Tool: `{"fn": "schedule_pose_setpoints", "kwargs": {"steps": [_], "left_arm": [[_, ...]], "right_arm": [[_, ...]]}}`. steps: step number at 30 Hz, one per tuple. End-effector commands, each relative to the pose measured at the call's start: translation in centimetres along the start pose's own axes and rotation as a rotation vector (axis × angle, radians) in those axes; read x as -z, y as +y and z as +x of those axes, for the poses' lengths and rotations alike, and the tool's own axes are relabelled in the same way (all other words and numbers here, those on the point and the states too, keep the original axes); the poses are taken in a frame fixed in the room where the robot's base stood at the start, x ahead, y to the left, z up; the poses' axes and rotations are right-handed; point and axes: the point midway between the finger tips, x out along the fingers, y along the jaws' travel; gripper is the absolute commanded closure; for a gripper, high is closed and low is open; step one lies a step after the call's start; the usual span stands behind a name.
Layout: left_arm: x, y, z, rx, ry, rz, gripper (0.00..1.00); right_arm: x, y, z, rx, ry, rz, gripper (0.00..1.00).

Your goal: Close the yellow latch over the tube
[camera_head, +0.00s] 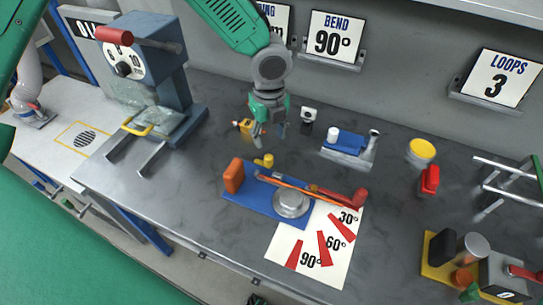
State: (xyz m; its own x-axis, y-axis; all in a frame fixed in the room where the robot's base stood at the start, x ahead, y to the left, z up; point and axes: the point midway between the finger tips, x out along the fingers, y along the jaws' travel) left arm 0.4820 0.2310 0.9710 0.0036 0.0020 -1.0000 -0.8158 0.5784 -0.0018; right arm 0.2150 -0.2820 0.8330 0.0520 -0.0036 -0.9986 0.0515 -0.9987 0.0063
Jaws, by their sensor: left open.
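The blue bending fixture (245,199) lies on the dark bench top, with a round grey disc (291,203) on it. A thin orange tube (285,184) runs across the fixture, just behind the disc. A small yellow part (264,160), which looks like the latch, stands at the fixture's back edge; whether it touches the tube is unclear. My left gripper (268,132) hangs above and behind this part, pointing down, open and apart from it. Another yellow piece (243,126) shows beside the left gripper; I cannot tell whether it touches. My right gripper is not in view.
An orange block (234,176) and a red-ended lever (360,197) stand at the fixture's two sides. A white angle sheet (318,250) lies in front. A blue-and-white device (349,143) and a yellow-topped pot (421,151) stand right.

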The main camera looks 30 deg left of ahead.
Motion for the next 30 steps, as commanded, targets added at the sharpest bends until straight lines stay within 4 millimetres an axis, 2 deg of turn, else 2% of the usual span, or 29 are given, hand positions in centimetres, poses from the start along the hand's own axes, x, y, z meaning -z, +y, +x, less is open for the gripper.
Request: {"fn": "schedule_pose_setpoints", "kwargs": {"steps": [1,6,12,18,27,29,30], "left_arm": [[-0.1,0.1,1.4,-0.005,0.002,0.0,0.57],[-0.1,0.0,5.2,-0.005,0.003,0.0,0.57],[-0.1,0.0,8.3,-0.002,0.0,-0.001,0.57],[-0.1,0.0,9.8,0.0,0.0,-0.001,0.57],[-0.1,-0.1,10.0,0.001,0.0,-0.001,0.57],[-0.1,-0.1,10.0,0.001,0.0,-0.001,0.79],[-0.1,-0.1,10.0,0.001,0.0,-0.001,0.93]], "right_arm": [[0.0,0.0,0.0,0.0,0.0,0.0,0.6],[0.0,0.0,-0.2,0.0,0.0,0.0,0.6],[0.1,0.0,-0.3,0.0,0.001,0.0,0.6],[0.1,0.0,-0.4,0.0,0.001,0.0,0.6],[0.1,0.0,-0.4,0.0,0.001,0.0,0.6],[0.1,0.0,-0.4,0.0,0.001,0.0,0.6],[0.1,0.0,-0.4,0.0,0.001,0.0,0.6]]}}
